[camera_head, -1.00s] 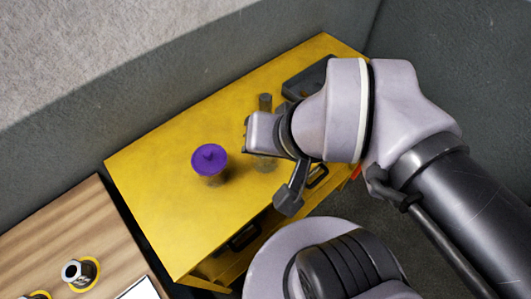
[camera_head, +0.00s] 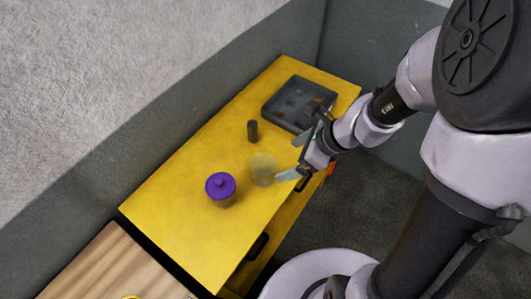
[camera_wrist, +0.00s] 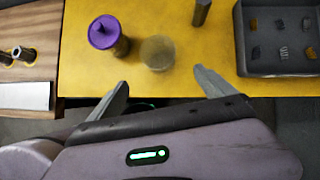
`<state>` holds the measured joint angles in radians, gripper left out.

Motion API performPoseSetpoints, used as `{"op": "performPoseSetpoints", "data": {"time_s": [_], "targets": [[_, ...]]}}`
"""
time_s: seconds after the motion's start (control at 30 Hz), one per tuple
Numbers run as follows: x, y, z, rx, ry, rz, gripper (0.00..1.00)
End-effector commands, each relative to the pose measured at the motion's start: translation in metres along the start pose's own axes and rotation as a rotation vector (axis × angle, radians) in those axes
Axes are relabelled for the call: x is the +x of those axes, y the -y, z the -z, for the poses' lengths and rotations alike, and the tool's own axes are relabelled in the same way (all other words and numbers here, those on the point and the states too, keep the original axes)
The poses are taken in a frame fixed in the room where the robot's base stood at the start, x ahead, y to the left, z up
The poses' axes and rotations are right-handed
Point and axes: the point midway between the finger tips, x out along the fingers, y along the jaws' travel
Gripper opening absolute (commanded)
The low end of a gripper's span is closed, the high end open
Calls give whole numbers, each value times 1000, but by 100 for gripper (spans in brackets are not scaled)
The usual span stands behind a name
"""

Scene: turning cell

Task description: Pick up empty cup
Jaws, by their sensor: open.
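The empty cup (camera_head: 263,168) is clear and see-through and stands on the yellow cabinet top, near its front edge. In the wrist view the cup (camera_wrist: 157,52) is ahead of my fingers, a little above the gap between them. My gripper (camera_head: 294,160) is open and empty, just right of the cup in the head view. In the wrist view its two fingers (camera_wrist: 163,84) are spread wide, with the cup beyond their tips. I cannot tell the exact distance between fingers and cup.
A purple-lidded jar (camera_head: 221,188) stands close left of the cup. A dark cylinder (camera_head: 252,131) stands behind it. A dark tray (camera_head: 297,103) with small pieces lies at the far end of the yellow cabinet (camera_head: 180,200). A wooden table (camera_head: 105,270) adjoins at lower left.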

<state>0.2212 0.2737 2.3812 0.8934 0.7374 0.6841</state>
Motion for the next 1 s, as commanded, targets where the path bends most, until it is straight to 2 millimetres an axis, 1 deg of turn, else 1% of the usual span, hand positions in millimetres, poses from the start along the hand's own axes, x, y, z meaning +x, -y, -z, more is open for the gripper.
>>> {"op": "performPoseSetpoints", "data": {"time_s": [0.03,0.1,0.2,0.3,0.4,0.6,0.7,0.9,0.97,1.0], "targets": [[23,-2,4,-2,-1,-6,94],[45,-2,5,-3,-1,-6,94],[70,-1,4,-3,-1,-3,94],[85,-1,2,-4,-1,-3,94],[94,-1,1,-5,-1,-2,94],[134,1,-4,-5,-1,-2,94],[142,1,-6,-5,-1,-1,94],[141,1,-7,-5,0,0,94],[140,1,-7,-5,0,0,82],[140,1,-7,-5,0,-1,74]]}}
